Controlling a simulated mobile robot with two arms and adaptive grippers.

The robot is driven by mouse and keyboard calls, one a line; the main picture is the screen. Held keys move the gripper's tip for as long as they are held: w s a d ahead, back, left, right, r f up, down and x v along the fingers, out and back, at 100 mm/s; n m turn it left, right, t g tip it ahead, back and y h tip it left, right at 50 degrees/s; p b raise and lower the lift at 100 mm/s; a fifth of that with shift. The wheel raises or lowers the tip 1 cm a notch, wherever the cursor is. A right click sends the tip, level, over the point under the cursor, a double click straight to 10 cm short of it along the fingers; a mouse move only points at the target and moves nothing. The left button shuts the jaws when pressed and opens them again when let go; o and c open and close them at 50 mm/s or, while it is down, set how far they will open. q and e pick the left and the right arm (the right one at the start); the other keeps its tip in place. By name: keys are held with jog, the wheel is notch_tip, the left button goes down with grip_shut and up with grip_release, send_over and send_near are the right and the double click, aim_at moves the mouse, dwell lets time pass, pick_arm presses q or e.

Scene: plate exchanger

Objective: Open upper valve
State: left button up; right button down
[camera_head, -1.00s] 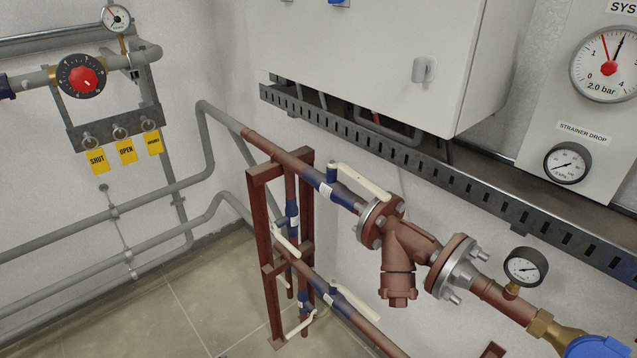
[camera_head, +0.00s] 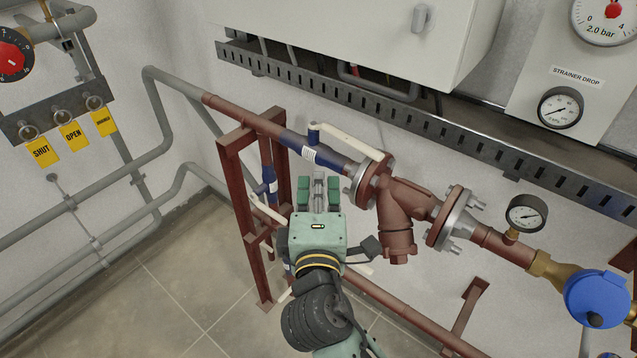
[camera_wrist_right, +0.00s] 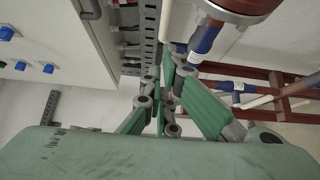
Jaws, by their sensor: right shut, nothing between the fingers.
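The upper valve (camera_head: 308,150) is a blue body on the upper brown pipe, just left of the flanged strainer (camera_head: 400,205). Its cream lever (camera_head: 350,142) lies roughly along the pipe, slanting down to the right toward the flange. My right gripper (camera_head: 319,182) is shut and empty, below and in front of the valve in the head view, apart from the lever in the picture. In the right wrist view its green fingers (camera_wrist_right: 170,85) point toward a blue valve body (camera_wrist_right: 205,37). My left gripper is not in view.
The red-brown stand (camera_head: 237,190) holds more blue valves with cream levers, partly hidden by my right arm. A slotted cable tray (camera_head: 400,115) runs above the pipe, under the grey cabinet (camera_head: 390,40). A pressure gauge (camera_head: 526,213) stands right of the strainer.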

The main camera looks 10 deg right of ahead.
aim_at(341, 140)
jog(key=w+d+p, duration=0.3)
jog(key=w+d, duration=0.1)
jog(key=w, duration=0.4)
jog(key=shift+d, duration=0.4)
jog(key=shift+f, duration=0.1)
jog(key=shift+w+d+p, duration=0.1)
jog(key=shift+d+p, duration=0.35)
jog(key=shift+d, duration=0.5)
